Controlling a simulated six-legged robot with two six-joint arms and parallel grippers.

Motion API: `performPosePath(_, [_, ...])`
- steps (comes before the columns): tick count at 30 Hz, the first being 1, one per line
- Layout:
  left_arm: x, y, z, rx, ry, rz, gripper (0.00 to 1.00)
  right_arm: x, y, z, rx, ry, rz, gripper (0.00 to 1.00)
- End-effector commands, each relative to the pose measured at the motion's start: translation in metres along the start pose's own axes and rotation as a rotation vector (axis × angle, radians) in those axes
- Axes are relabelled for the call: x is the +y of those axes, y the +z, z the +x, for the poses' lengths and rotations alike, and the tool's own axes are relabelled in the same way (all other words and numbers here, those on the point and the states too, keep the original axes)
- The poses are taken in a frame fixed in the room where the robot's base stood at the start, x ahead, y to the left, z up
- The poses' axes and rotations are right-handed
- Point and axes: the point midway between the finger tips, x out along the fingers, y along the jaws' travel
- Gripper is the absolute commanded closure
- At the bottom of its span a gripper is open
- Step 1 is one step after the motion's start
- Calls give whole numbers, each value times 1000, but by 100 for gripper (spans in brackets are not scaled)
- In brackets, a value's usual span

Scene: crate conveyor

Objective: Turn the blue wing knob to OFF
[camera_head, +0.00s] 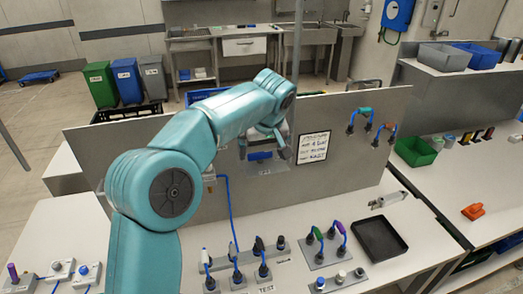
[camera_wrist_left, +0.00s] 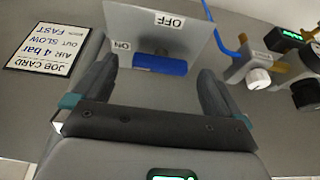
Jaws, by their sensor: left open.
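The blue wing knob (camera_wrist_left: 158,65) shows in the left wrist view on a grey plate (camera_wrist_left: 190,38), with its bar lying across the picture. An OFF label (camera_wrist_left: 170,20) is above it and an ON label (camera_wrist_left: 122,45) is at its left end, so the bar points toward ON. My left gripper (camera_wrist_left: 155,70) is open, its two dark fingers on either side of the knob; I cannot tell whether either touches it. In the head view the blue knob (camera_head: 260,155) shows on the upright panel under my left gripper (camera_head: 263,140), partly hidden. My right gripper is not in view.
A job card (camera_head: 312,147) is on the panel (camera_head: 350,110) beside the knob, and a blue hose (camera_head: 229,195) runs down it. White-knobbed fittings (camera_wrist_left: 258,78) sit close by in the wrist view. Several cabled plugs and a black tray (camera_head: 379,238) are on the bench below.

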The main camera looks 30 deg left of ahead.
Motion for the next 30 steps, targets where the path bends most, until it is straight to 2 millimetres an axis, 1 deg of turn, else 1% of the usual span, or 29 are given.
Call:
performPosePath(1, [-1, -1, 5, -2, -3, -1, 0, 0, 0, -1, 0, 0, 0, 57])
performPosePath(4, [0, -1, 13, -1, -2, -1, 0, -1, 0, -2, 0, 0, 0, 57])
performPosePath(13, [0, -2, 15, 0, -1, -1, 0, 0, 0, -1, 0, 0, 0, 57])
performPosePath(14, [0, -2, 15, 0, -1, -1, 10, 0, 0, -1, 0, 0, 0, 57])
performPosePath(15, [0, -2, 15, 0, -1, -1, 23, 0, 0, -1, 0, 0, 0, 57])
performPosePath(17, [0, -2, 15, 0, -1, -1, 42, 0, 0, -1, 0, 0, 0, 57])
performPosePath(18, [0, -2, 15, 0, -2, -1, 55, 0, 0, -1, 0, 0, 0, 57])
performPosePath(26, [0, -2, 16, 1, 2, 11, 56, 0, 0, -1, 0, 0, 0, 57])
performPosePath(30, [-1, -3, 16, 3, 18, 48, 56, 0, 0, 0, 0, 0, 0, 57])
